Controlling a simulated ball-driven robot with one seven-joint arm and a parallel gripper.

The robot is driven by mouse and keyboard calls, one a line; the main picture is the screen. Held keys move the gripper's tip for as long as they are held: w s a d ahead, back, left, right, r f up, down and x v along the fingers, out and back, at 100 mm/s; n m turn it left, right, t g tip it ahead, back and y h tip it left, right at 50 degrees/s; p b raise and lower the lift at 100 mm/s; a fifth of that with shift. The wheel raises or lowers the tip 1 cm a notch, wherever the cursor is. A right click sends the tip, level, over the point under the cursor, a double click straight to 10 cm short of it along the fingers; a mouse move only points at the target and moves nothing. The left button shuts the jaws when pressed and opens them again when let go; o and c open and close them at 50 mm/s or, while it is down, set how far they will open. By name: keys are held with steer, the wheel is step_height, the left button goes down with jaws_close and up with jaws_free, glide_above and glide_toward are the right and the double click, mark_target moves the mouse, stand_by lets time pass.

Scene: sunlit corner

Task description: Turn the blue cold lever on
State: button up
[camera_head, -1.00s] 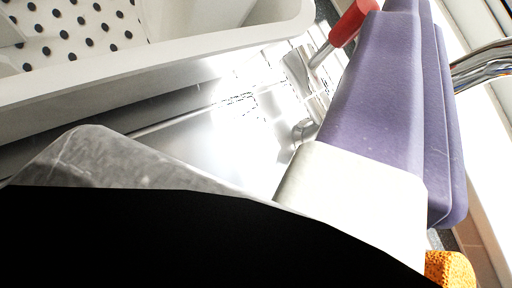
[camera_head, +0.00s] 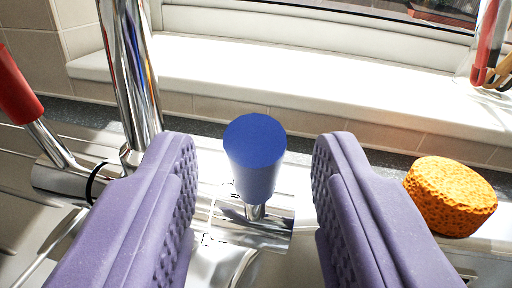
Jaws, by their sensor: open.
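The blue cold lever (camera_head: 255,155) stands up from the chrome tap body (camera_head: 255,232) in the middle of the view. Its blue grip tilts slightly toward me, on a short metal stem. My gripper (camera_head: 256,150) is open, with one purple finger on each side of the blue lever. There is a visible gap between the lever and both fingers in the picture. How far the fingertips are from it in depth I cannot tell.
A red lever (camera_head: 18,88) is at the left, beside the tall chrome spout (camera_head: 132,75). An orange sponge (camera_head: 450,196) lies right of my gripper. A white window sill (camera_head: 300,85) runs behind, with a red-handled item (camera_head: 487,50) at the far right.

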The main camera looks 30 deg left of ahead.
jaws_close()
